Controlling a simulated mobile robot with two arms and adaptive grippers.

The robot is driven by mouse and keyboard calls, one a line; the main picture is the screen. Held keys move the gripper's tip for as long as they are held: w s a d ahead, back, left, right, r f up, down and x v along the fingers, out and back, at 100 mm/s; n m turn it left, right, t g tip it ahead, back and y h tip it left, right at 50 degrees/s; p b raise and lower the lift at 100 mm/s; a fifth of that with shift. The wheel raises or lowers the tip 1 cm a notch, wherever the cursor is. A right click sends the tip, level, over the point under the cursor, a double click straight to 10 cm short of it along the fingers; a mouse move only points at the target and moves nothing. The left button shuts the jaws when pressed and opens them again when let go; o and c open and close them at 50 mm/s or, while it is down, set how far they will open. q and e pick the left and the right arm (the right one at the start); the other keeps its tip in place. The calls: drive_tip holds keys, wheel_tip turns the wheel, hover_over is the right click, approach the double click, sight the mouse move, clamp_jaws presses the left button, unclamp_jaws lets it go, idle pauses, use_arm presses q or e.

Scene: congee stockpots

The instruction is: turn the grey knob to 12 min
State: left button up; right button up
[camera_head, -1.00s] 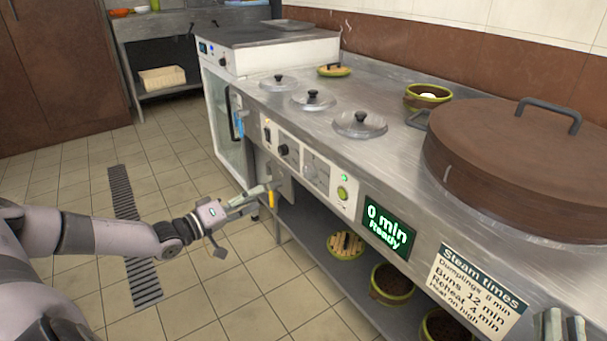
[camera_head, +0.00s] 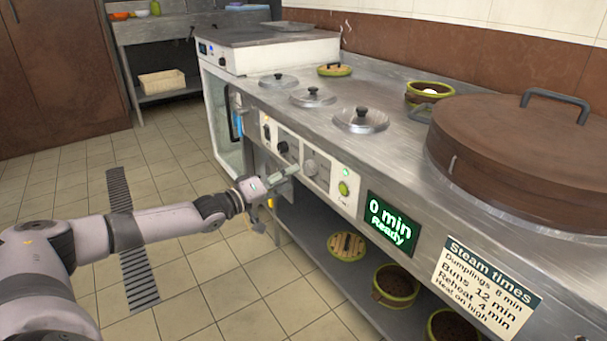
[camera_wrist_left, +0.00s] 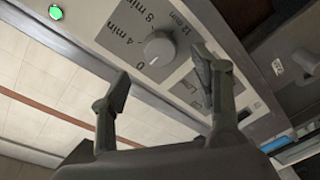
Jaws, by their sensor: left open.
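The grey knob (camera_head: 310,167) is on the white control panel at the counter's front. In the left wrist view the round knob (camera_wrist_left: 158,48) has the marks 0, 4 min, 8 min and 12 min around it. The display (camera_head: 389,222) reads "0 min Ready". My left gripper (camera_head: 284,172) is open and empty just in front of the panel, close to the knob. In the left wrist view its two fingertips (camera_wrist_left: 161,72) are apart, one on each side below the knob, with no visible contact. My right gripper is not in view.
A steam times sign (camera_head: 484,288) hangs further right. Steamer baskets (camera_head: 396,285) stand on the shelf below. The floor before the counter is clear.

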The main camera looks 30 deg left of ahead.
sight(306, 169)
use_arm(q)
drive_tip(key=shift+b+x, duration=0.75)
drive_tip(key=shift+x, duration=2.35)
drive_tip(key=shift+c, duration=0.2)
drive_tip(key=c, duration=1.1)
